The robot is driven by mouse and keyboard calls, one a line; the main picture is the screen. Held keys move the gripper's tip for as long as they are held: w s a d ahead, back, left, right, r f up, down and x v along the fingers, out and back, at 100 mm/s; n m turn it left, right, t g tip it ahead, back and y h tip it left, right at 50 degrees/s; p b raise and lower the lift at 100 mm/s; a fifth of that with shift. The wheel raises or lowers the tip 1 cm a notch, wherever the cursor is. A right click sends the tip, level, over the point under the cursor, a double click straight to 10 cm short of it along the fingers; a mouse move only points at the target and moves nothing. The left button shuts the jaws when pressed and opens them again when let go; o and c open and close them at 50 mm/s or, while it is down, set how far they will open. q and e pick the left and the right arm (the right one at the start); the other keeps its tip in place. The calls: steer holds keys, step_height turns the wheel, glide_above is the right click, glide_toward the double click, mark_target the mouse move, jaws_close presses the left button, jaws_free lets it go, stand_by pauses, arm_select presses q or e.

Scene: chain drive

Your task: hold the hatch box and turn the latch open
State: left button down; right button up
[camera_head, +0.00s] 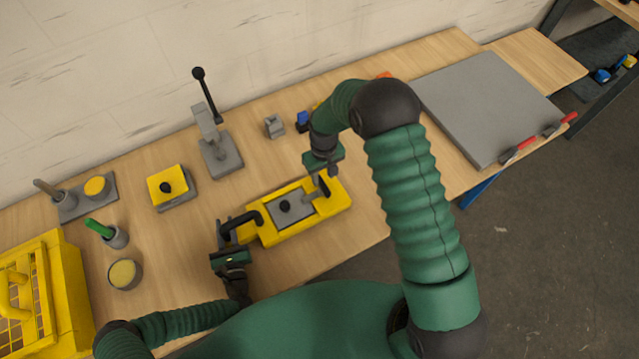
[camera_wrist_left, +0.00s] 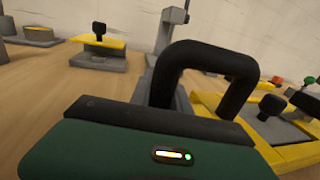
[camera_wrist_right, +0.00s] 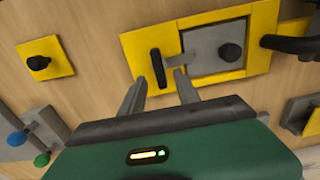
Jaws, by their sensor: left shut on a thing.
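The hatch box is a yellow frame (camera_head: 268,237) with a grey panel (camera_head: 291,208) and a black knob; it lies near the table's front edge. My left gripper (camera_head: 226,236) is shut on its black handle (camera_head: 246,219), which arches large in the left wrist view (camera_wrist_left: 205,58). The latch has a black grip (camera_wrist_right: 158,68) and a grey bar (camera_wrist_right: 182,60), and lies at the box's right end in the head view. My right gripper (camera_wrist_right: 160,78) is open above the latch, with its fingertips on either side of the black grip. Contact cannot be told.
A lever stand (camera_head: 220,157) and a yellow plate with black knob (camera_head: 167,186) stand behind and left. A cup with a green handle (camera_head: 117,238), a round pot (camera_head: 124,274) and a yellow crate (camera_head: 62,285) are at left. A grey board (camera_head: 480,105) lies at right.

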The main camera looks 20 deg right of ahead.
mark_target(322, 185)
step_height(322, 185, down, 6)
jaws_close()
stand_by(0.4)
steer(key=shift+a, duration=0.15)
stand_by(1.0)
